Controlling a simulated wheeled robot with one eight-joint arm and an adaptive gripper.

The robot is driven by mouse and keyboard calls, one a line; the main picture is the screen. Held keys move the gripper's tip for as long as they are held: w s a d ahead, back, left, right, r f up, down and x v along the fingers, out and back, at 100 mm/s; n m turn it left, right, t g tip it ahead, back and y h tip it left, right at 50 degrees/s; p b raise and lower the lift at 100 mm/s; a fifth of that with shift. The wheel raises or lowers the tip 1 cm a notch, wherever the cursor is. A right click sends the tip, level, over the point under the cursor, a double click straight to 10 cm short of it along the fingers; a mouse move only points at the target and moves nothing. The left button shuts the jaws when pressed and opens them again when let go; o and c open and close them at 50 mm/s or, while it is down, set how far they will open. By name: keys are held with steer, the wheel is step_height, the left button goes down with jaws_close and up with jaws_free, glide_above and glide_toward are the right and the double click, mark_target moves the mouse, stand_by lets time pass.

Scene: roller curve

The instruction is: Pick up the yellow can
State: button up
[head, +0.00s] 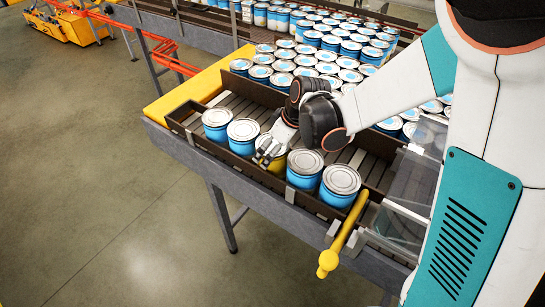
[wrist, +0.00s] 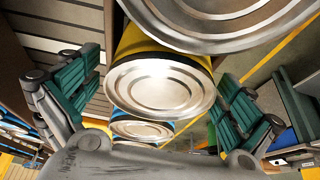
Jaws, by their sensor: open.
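The yellow can (head: 278,167) with a silver lid stands in the row of cans on the near roller lane, partly hidden by my gripper (head: 264,153) in the head view. My gripper is open above the can. In the wrist view the yellow can (wrist: 148,40) lies between the two spread fingers of my gripper (wrist: 158,88), its lid facing the camera. One finger is on each side of it, with visible gaps. Whether either finger reaches down beside the can's side is hard to tell.
Blue cans stand on both sides of the yellow one, such as the left neighbour (head: 242,135) and the right one (head: 304,168). A brown rail (head: 215,152) edges the lane. Many more blue cans (head: 320,55) crowd behind. A yellow post (head: 343,232) projects at the front right.

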steer(key=shift+f, duration=0.25)
steer(key=shift+c, duration=0.6)
steer(key=c, duration=1.1)
steer(key=shift+r, duration=0.1)
